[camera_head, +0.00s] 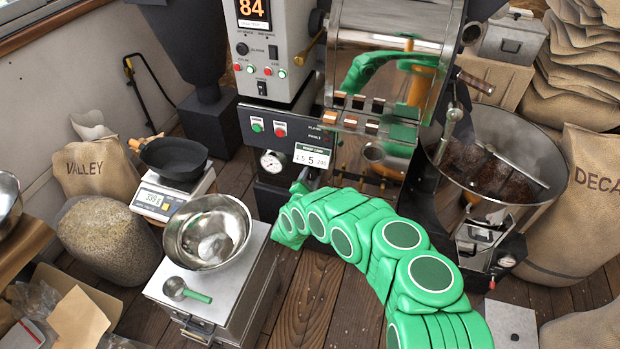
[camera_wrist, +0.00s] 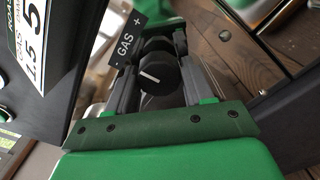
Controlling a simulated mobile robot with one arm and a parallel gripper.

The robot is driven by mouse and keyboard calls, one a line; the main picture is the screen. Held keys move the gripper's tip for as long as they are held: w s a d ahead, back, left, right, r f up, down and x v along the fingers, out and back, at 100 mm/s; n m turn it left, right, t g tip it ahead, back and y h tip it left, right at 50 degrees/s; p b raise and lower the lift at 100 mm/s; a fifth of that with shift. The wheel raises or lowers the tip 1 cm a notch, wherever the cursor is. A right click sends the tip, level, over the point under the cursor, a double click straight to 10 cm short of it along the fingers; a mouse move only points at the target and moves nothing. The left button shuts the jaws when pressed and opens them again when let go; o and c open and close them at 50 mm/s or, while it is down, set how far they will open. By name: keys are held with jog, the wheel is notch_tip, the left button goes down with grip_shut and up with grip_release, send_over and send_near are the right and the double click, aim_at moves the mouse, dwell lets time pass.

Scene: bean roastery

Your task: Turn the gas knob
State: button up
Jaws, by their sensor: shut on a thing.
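The gas knob (camera_wrist: 160,78) is a dark round knob with a white pointer line, in the middle of the wrist view. A tilted black label reading "GAS +" (camera_wrist: 127,38) is just beyond it. My gripper (camera_wrist: 153,80) has one dark finger on each side of the knob and is shut on it. In the head view my green arm reaches to the front of the roaster's control panel (camera_head: 258,127). The knob and the gripper's fingers are hidden there behind the arm.
A steel bowl (camera_head: 207,232) and a green-handled scoop (camera_head: 186,291) are on a metal cabinet left of my arm. A scale (camera_head: 160,199) with a dark bowl stands behind. The cooling bin (camera_head: 497,160) is to the right. Wooden floor shows between.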

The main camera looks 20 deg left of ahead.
jog(key=shift+s+a+f, duration=0.1)
jog(key=shift+s+a, duration=0.05)
dwell(0.4)
jog(key=o, duration=0.8)
jog(key=shift+c, duration=0.2)
jog(key=shift+o, duration=1.1)
jog(key=s, duration=0.7)
jog(key=shift+s, duration=0.3)
